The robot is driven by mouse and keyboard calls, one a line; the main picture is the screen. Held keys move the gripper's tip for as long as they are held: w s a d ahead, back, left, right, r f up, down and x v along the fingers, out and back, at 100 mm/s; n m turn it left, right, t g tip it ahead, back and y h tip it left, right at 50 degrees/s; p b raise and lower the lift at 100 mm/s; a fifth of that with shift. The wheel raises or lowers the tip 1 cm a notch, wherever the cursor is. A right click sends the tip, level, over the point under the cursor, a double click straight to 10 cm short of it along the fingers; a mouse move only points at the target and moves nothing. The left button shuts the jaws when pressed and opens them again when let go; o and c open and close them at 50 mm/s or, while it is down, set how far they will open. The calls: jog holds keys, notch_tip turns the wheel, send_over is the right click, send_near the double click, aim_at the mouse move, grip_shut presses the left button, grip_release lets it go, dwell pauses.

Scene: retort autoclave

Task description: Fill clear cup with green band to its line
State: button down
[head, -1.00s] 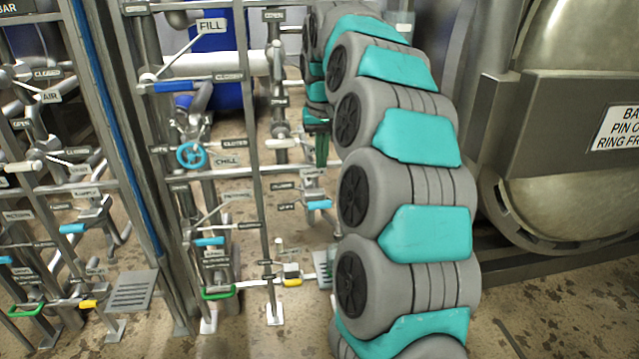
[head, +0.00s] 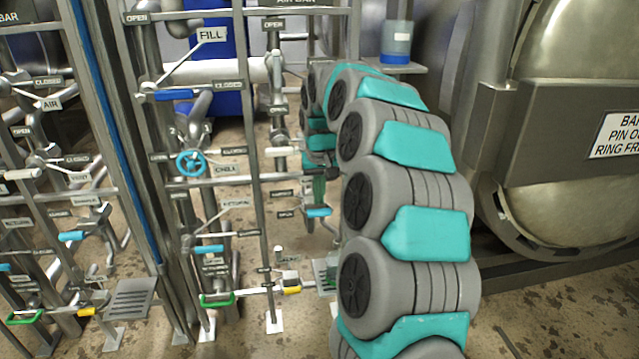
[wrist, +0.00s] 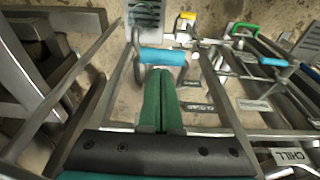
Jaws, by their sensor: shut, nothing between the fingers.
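I cannot make out a clear cup with a green band in either view. My gripper (wrist: 160,75) shows in the wrist view as two green fingers pressed together and empty. Their tips are close to a blue valve handle (wrist: 162,57), and I cannot tell whether they touch it. A sign reading FILL (head: 212,35) hangs on the pipe rack at the upper left. A grated plate (wrist: 145,14) lies beyond the blue handle, and part of it shows beside my arm in the head view (head: 325,272).
Pipes, tags and valve handles crowd the rack, including a blue handwheel (head: 190,163), a green handle (head: 217,299) and a yellow one (head: 291,290). A container with blue contents (head: 396,42) stands on a shelf. A large metal vessel (head: 570,150) fills the right side.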

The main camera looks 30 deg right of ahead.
aim_at(321, 215)
jog(key=shift+w+f, duration=0.1)
jog(key=shift+f, duration=0.3)
jog(key=shift+s+f+b, duration=0.25)
jog(key=shift+b, duration=0.4)
jog(key=shift+f+t, duration=0.1)
jog(key=shift+t, duration=0.3)
jog(key=f+t+b, duration=0.1)
jog(key=s+b, duration=0.1)
jog(key=b, duration=0.1)
jog(key=f+t+h+b, duration=0.1)
jog(key=b, duration=0.1)
jog(key=shift+s+a+f+t, duration=0.2)
jog(key=shift+s+f+t, duration=0.1)
jog(key=shift+s+f, duration=0.1)
jog(key=shift+s+a+f+t+h+b, duration=0.1)
jog(key=shift+s+f+t+h+b, duration=0.2)
jog(key=shift+f+t+b, duration=0.8)
jog(key=shift+s+a+f+t+h+b, duration=0.1)
jog(key=shift+s+f+t+h+b, duration=0.35)
jog(key=shift+b, duration=1)
jog(key=shift+w+f+y, duration=0.15)
jog(key=shift+f+y, duration=0.1)
jog(key=shift+f, duration=0.05)
dwell(2.8)
